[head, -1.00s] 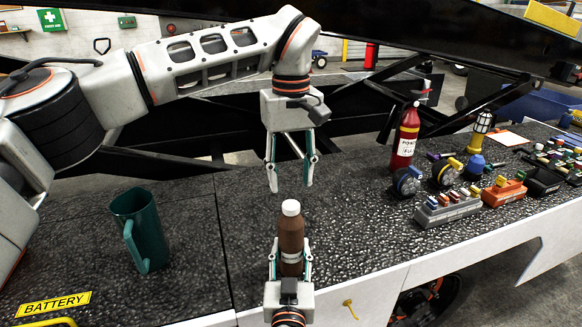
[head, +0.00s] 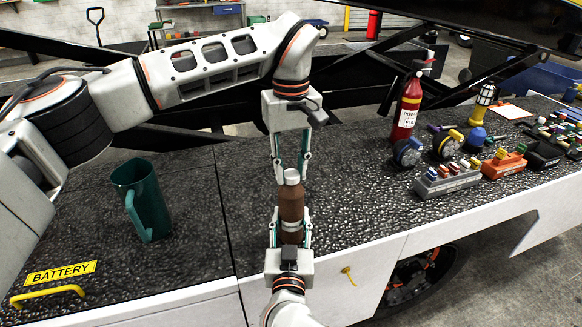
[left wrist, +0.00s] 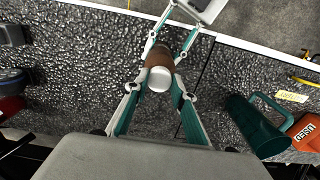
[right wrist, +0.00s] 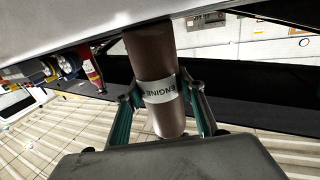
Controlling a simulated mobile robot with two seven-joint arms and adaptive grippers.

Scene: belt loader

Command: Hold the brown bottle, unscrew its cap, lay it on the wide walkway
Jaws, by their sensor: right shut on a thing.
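The brown bottle (head: 291,205) stands upright with its white cap (head: 291,176) on top. My right gripper (head: 290,238) is shut around its middle from the near side. In the right wrist view the bottle (right wrist: 150,65) shows a white label between the fingers. My left gripper (head: 290,174) points down over the bottle, with its fingers open on either side of the cap. In the left wrist view the cap (left wrist: 160,78) lies between these fingers, with small gaps visible. The black textured walkway (head: 345,215) spreads around the bottle; the bottle's base is hidden.
A green jug (head: 150,205) stands at the left, near a yellow BATTERY label (head: 61,273) and handle. A red extinguisher-like bottle (head: 406,108), gauges and coloured switch blocks (head: 447,178) crowd the right. The walkway between jug and bottle is clear.

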